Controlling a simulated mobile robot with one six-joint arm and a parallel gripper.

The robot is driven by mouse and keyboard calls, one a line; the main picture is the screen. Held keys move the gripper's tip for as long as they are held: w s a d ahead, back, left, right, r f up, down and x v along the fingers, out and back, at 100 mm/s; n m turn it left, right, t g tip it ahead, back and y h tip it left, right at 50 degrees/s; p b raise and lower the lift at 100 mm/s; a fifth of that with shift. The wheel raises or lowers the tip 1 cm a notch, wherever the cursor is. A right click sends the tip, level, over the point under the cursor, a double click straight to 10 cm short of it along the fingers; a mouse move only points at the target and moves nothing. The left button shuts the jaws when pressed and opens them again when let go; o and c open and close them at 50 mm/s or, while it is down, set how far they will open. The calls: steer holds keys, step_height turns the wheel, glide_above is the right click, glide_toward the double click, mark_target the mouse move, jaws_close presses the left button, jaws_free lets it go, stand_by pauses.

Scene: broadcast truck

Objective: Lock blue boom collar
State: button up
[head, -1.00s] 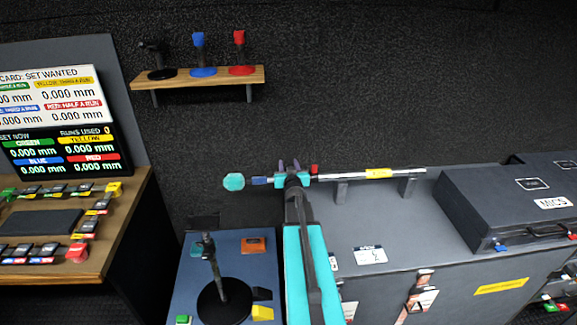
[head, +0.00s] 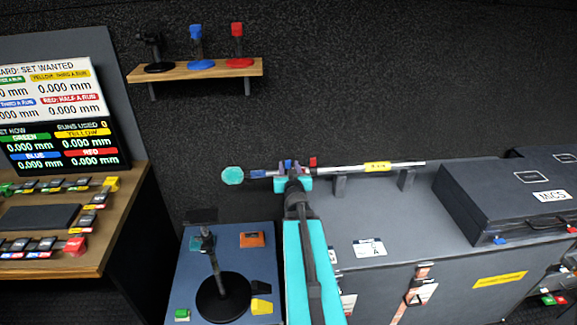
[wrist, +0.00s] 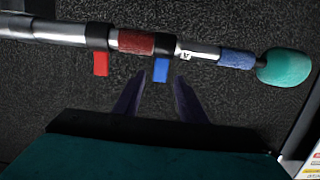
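The boom pole (wrist: 65,32) runs across the top of the wrist view, ending at the right in a teal foam tip (wrist: 285,67). The blue collar is a black ring with a blue lever (wrist: 161,69) hanging below the pole, between a red band and a blue band. A red lever (wrist: 101,63) hangs from another ring to its left. My gripper (wrist: 159,80) is open, its two purple fingers on either side of and just below the blue lever, with nothing visibly held.
The pole rests on short posts above a grey cabinet (head: 440,235). A dark MICS case (head: 500,205) stands on the right. A blue-topped stand (head: 262,285) with a black-based holder is at lower left. A shelf (head: 220,70) and a button desk (head: 140,195) are farther off.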

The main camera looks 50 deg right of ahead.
steer(key=p+v, duration=0.2)
steer(key=v, duration=0.1)
steer(key=shift+a+r, duration=0.1)
steer(key=shift+r, duration=0.05)
steer(key=p, duration=0.3)
steer(key=shift+s+a, duration=0.25)
steer(key=shift+s, duration=0.05)
steer(key=shift+s+a+r+p, duration=0.1)
steer(key=shift+s+a+p, duration=0.05)
steer(key=shift+p, duration=0.35)
steer(key=shift+s+a+p, duration=0.15)
steer(key=shift+s+p, duration=0.1)
steer(key=shift+p, duration=0.6)
steer(key=shift+s+a+p, duration=0.15)
steer(key=shift+s+p, duration=0.1)
steer(key=shift+p, duration=0.3)
